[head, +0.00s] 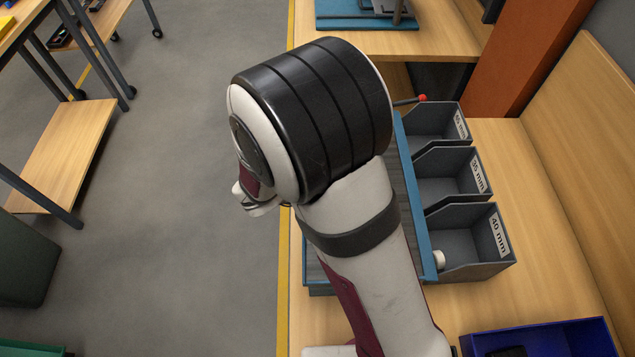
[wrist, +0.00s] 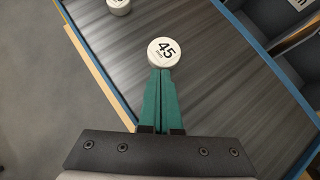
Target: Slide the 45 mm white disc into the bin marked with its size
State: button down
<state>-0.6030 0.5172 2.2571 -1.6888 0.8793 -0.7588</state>
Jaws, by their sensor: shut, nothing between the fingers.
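The white disc marked 45 (wrist: 164,52) lies flat on the slat conveyor (wrist: 215,60) in the wrist view. My gripper (wrist: 161,73) has green fingers pressed together with nothing between them. The fingertips are right at the disc's near edge; I cannot tell whether they touch it. In the head view my arm hides the disc and the fingers.
A second white disc (wrist: 118,6) is at the wrist view's top edge. A small white piece (head: 438,259) sits at the 40 mm bin's left side. A blue rail (head: 424,240) runs between conveyor and bins. A dark blue tray (head: 540,340) is at the front right.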

jog(key=w+d, duration=0.6)
jog(key=w, duration=0.1)
jog(key=w+d, duration=0.3)
jog(key=w, duration=0.1)
jog(key=shift+w+d, duration=0.15)
jog(key=shift+d, duration=0.15)
jog(key=v, duration=0.9)
jog(key=shift+a+r, duration=0.15)
jog(key=shift+r, duration=0.1)
jog(key=w+d+r+m+g+h, duration=0.2)
jog(key=w+d+m+g, duration=0.15)
jog(key=w+m, duration=0.25)
jog(key=f+m+g+y, duration=0.1)
jog(key=f, duration=0.1)
jog(key=w+f+m+g+y, duration=0.1)
jog(key=f, duration=0.2)
jog(key=a+f+m+g+y, duration=0.1)
jog(key=f+m, duration=0.1)
jog(key=shift+w+f, duration=0.15)
jog(key=shift+w, duration=0.2)
jog(key=shift+d+f, duration=0.2)
jog(key=shift+f, duration=0.25)
